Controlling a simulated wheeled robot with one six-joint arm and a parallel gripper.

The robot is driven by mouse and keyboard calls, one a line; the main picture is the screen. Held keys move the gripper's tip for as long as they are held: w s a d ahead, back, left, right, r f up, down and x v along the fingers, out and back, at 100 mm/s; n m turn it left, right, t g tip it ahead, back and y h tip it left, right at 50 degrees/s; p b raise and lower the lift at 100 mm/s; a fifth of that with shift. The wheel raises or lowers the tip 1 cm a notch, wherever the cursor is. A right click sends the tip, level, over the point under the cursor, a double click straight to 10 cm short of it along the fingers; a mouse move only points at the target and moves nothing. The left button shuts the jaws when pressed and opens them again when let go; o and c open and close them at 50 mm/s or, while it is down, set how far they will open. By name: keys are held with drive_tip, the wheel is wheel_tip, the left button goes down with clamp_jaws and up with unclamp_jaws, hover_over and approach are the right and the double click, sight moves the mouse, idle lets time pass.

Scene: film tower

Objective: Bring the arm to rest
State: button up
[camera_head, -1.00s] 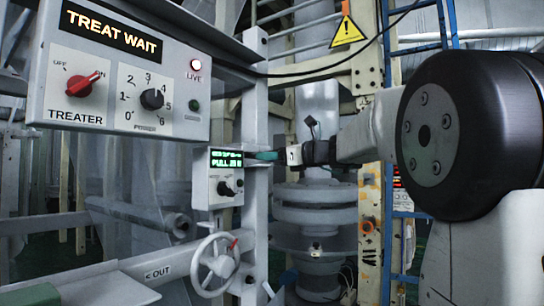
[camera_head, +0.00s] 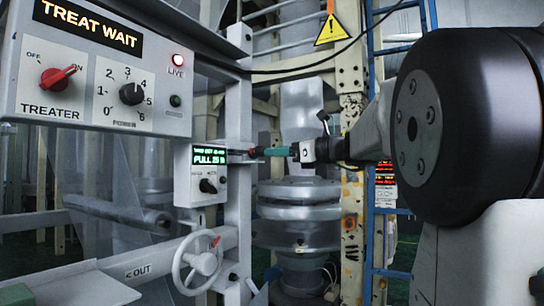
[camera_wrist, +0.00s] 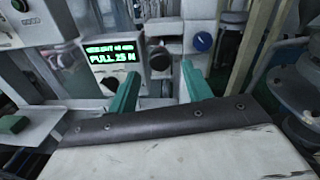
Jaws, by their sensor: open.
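My gripper (camera_head: 258,152) is in the middle of the head view, just right of a small grey box with a green display (camera_head: 207,156). In the wrist view its two teal fingers (camera_wrist: 160,84) stand apart with nothing between them. Beyond them, the display box (camera_wrist: 115,60) shows at upper left, with a line like "PULL 25 N". The fingers appear clear of the box. My arm reaches in from the right of the head view, its big black joint in front.
The treater panel (camera_head: 105,75) reads "TREAT WAIT", with a red knob (camera_head: 58,77) and lit LIVE lamp (camera_head: 178,59). A handwheel (camera_head: 198,262) sits low by the OUT roller. A pale post with a warning sign (camera_head: 333,29) and a blue ladder (camera_head: 375,240) stand behind the arm.

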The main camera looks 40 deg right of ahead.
idle(0.3)
drive_tip(key=s+a+f+n+g+h, duration=0.1)
drive_tip(key=s+a+f+n+g, duration=0.3)
drive_tip(key=f, duration=0.4)
drive_tip(key=s+a+f+n+g, duration=0.2)
drive_tip(key=a+f+n+g, duration=0.15)
drive_tip(key=f+n, duration=0.35)
drive_tip(key=s+a+f+n+g+h, duration=0.1)
drive_tip(key=s+a+f+n+g, duration=0.2)
drive_tip(key=f, duration=0.5)
drive_tip(key=s+a+f+n+g+h, duration=0.2)
drive_tip(key=s+a+f+n, duration=0.3)
drive_tip(key=s+f+n, duration=0.2)
drive_tip(key=s+a+f+n+g+h, duration=0.2)
drive_tip(key=s+a+f+n, duration=0.4)
drive_tip(key=s, duration=0.5)
drive_tip(key=f+n+h, duration=0.1)
drive_tip(key=n, duration=0.1)
drive_tip(key=shift+a+n+g, duration=0.3)
drive_tip(key=shift+g, duration=0.05)
drive_tip(key=shift+s, duration=0.1)
